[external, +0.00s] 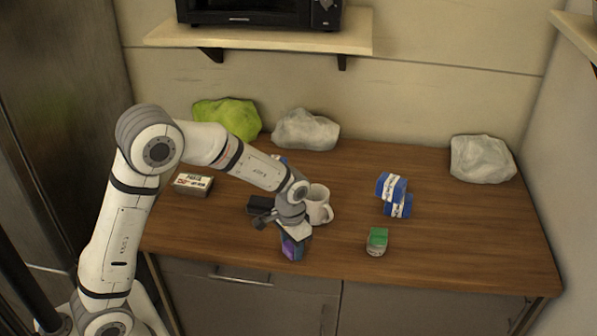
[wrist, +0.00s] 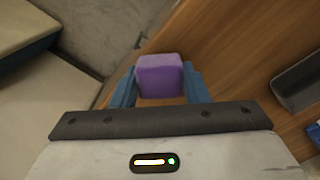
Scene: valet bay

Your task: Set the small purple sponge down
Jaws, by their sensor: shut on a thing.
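The small purple sponge (wrist: 160,75) is a block held between the two blue fingers of my gripper (wrist: 160,88) in the wrist view. In the external view my gripper (external: 292,238) is over the front part of the wooden counter (external: 340,258), and the purple sponge (external: 291,248) shows at its fingers, near the front edge. I cannot tell whether the sponge touches the counter.
A white mug (external: 318,206) stands close behind my gripper. A dark box (external: 260,205) is to its left, a green-topped jar (external: 377,241) to its right. Blue-and-white boxes (external: 394,194) stand farther right. Crumpled bags (external: 305,129) line the back. A shelf (external: 260,38) hangs above.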

